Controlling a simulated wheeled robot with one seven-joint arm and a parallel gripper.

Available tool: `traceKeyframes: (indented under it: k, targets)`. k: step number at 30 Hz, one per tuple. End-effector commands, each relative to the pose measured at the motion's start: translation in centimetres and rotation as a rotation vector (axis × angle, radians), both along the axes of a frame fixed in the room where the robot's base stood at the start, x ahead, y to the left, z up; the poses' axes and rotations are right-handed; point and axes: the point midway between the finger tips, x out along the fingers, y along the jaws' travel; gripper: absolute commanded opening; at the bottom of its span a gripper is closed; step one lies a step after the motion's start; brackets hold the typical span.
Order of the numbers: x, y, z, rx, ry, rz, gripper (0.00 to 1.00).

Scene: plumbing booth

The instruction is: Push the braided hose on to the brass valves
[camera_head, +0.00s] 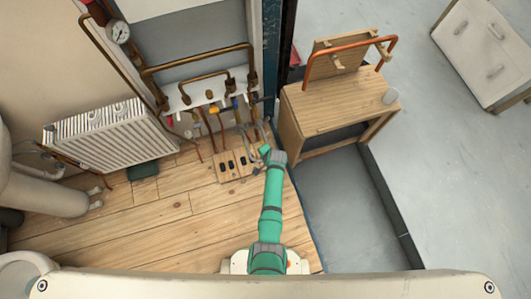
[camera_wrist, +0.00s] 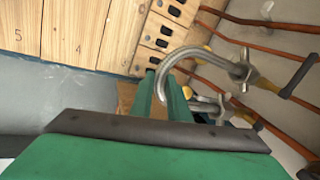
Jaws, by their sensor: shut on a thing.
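The silver braided hose (camera_wrist: 182,54) curves like a hook in the wrist view. Its near end goes down between the fingers of my gripper (camera_wrist: 163,97), which is shut on it. Its far end meets a brass valve (camera_wrist: 250,74) with a dark lever; I cannot tell whether it is fully seated there. A second brass valve (camera_wrist: 222,110) with a metal fitting is lower, beside the right finger and partly hidden by it. In the head view my gripper (camera_head: 262,146) is just below the row of valves, and the hose is too small there to make out clearly.
Copper pipes (camera_wrist: 265,22) run along the wall behind the valves. A wooden panel with black slots (camera_head: 226,167) lies left of my gripper. A white radiator (camera_head: 110,140) stands further left, and a wooden bench (camera_head: 335,105) stands right.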

Motion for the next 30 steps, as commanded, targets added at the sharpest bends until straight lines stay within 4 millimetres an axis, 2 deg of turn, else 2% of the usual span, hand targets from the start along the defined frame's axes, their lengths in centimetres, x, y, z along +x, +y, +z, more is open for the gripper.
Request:
traceKeyframes:
  k: [18,30]
  targets:
    - [2.9,1.0,0.0,0.0,0.0,0.001,0.0]
    - [3.3,1.1,0.0,0.0,0.0,0.001,0.0]
